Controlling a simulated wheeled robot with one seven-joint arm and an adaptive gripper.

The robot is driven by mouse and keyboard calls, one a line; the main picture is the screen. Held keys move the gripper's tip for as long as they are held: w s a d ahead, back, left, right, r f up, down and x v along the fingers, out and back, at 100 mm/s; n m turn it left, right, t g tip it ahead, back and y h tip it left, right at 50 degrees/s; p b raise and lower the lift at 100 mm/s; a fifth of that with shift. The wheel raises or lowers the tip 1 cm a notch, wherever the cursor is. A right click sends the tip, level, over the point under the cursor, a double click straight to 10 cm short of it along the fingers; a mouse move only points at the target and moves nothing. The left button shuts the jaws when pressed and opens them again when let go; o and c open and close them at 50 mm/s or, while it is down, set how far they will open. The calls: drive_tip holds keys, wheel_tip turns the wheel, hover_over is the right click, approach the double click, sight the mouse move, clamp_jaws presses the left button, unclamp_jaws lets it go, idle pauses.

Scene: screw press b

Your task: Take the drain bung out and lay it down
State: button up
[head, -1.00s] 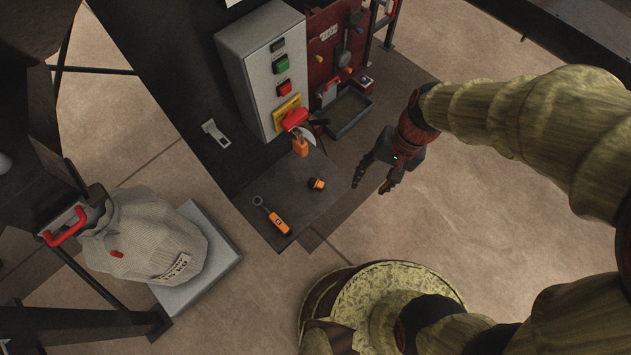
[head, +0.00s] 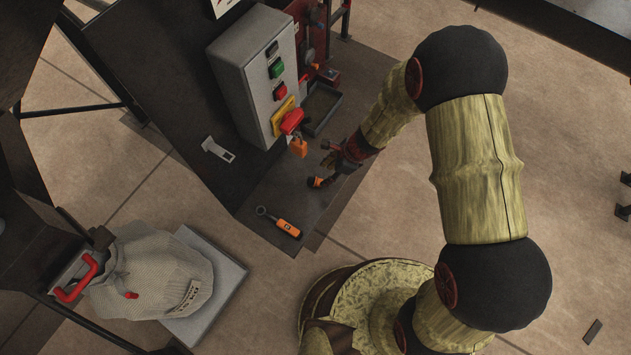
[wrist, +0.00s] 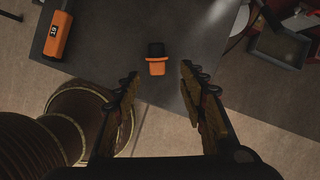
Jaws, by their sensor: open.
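The drain bung, as I take it, is a small orange and black plug (head: 317,182) at the dark plate; it also shows in the wrist view (wrist: 157,60), orange below and black above. I cannot tell whether it sits in a hole or lies loose. My gripper (head: 335,163) is right beside it in the head view. In the wrist view my gripper (wrist: 159,78) is open and empty, its two fingers apart, with the bung just beyond the fingertips and between their lines. No contact with the bung shows.
An orange-handled ring tool (head: 282,224) lies on the dark plate (head: 262,191); a grey control box (head: 250,75) with buttons and an orange padlock (head: 299,148) stands behind. A dark tray (head: 321,107) is behind my gripper.

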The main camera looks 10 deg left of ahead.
sight(317, 180)
drive_tip(key=b+x, duration=0.1)
drive_tip(key=x, duration=0.2)
drive_tip(key=b+x, duration=0.2)
drive_tip(key=x, duration=0.2)
drive_tip(key=shift+s+a+r, duration=0.1)
drive_tip(key=shift+s+a, duration=0.1)
drive_tip(key=shift+a, duration=0.05)
drive_tip(key=shift+c, duration=0.6)
clamp_jaws()
drive_tip(key=shift+r, duration=0.1)
drive_tip(key=shift+r+p, duration=0.35)
drive_tip(key=shift+r, duration=0.1)
wheel_tip(317, 180, up, 2)
drive_tip(key=shift+r+p, duration=0.1)
drive_tip(key=shift+p, duration=0.55)
drive_tip(key=s+d+r+p, duration=0.3)
drive_tip(key=s+d+r, duration=0.6)
drive_tip(key=d+r, duration=0.1)
drive_tip(key=shift+d+p, duration=0.4)
drive_tip(key=shift+d, duration=0.05)
